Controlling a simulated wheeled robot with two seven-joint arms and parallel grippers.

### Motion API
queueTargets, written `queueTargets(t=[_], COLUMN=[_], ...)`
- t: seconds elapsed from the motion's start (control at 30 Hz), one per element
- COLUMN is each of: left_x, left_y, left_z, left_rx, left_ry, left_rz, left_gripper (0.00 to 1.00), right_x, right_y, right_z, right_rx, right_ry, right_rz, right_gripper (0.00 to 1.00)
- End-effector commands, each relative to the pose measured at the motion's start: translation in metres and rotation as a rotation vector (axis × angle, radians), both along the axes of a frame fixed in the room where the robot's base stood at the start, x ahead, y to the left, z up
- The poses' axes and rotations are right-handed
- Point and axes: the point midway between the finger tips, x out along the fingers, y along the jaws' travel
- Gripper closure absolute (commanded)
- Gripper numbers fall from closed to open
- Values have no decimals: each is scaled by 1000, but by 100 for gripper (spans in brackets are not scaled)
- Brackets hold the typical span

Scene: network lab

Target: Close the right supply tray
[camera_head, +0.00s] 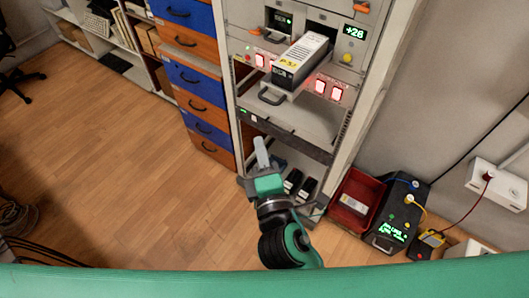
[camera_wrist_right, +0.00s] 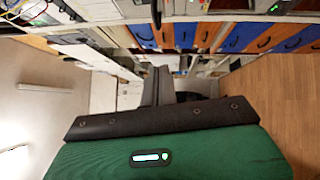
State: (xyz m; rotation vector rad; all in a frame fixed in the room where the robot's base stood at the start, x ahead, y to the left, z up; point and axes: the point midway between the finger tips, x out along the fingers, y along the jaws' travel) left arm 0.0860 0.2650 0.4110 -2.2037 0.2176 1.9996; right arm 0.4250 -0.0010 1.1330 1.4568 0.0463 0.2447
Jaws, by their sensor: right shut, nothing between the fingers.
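A grey supply tray (camera_head: 300,62) with a yellow label juts out from the front of the rack (camera_head: 237,95). It appears pulled out, with a dark handle (camera_head: 271,97) at its near end. A dark opening shows behind its top. My right gripper (camera_head: 261,150) is below and in front of the tray, apart from its handle. Its fingers are together and empty. In the right wrist view the closed fingers (camera_wrist_right: 156,86) point away from the camera. My left gripper does not show.
Blue and orange drawers (camera_head: 203,75) stand left of the rack. A red bin (camera_head: 355,198) and a black device (camera_head: 399,215) with cables stand to its right. A shelf below the tray has an open space. The wooden floor (camera_head: 90,140) at the left is mostly clear.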

Motion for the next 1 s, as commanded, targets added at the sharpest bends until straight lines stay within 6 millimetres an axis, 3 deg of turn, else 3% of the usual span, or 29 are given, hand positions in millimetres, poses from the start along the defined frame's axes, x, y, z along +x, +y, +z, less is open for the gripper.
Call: queueTargets(t=[0.3,0.43,0.63,1.0], left_x=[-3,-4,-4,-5], left_y=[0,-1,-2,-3], left_z=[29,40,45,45], left_rx=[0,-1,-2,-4], left_ry=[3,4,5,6], left_rz=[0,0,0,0], left_gripper=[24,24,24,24], right_x=[60,74,86,88], right_y=[11,-2,-10,-12], right_z=[12,14,14,12], right_rx=[-1,-2,1,1], right_ry=[0,1,2,2], right_rz=[-1,0,0,1], right_gripper=[100,100,100,100])
